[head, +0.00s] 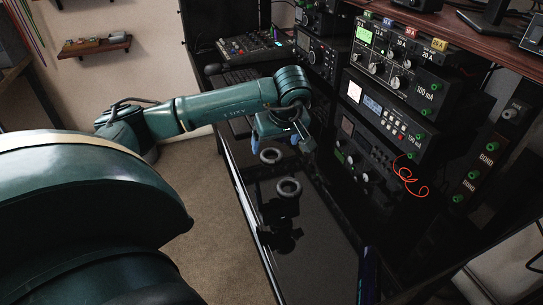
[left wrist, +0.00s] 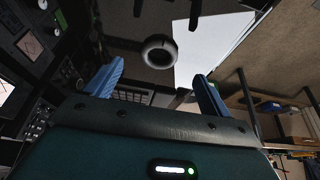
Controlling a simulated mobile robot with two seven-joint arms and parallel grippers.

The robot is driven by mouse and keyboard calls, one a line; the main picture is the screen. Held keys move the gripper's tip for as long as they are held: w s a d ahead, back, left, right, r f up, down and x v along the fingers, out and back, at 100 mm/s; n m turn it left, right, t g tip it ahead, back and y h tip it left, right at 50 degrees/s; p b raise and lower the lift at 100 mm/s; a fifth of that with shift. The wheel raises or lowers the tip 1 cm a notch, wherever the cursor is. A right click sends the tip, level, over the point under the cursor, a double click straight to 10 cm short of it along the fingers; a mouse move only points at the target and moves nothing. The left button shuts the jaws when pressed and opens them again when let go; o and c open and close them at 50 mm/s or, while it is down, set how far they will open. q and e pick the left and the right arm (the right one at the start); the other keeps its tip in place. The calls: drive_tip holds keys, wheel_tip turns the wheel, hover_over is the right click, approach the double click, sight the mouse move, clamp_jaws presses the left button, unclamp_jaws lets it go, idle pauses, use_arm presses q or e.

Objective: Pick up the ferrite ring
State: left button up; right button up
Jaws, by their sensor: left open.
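My left gripper (left wrist: 158,74) is open and empty, above the desk. My right gripper is not in view.
Stacked electronic units (head: 385,115) with knobs and displays line the desk's right side. A loose red wire (head: 411,180) hangs there. A mixer panel (head: 250,46) stands at the back. The glossy desk top (head: 310,265) mirrors things and is clear toward the front.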

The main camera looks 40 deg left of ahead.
sight(271, 157)
use_arm(q)
drive_tip(key=x, duration=0.5)
drive_tip(key=shift+a+f, duration=0.1)
drive_tip(key=shift+a, duration=0.05)
drive_tip(key=c, duration=1.1)
drive_tip(key=shift+w, duration=0.1)
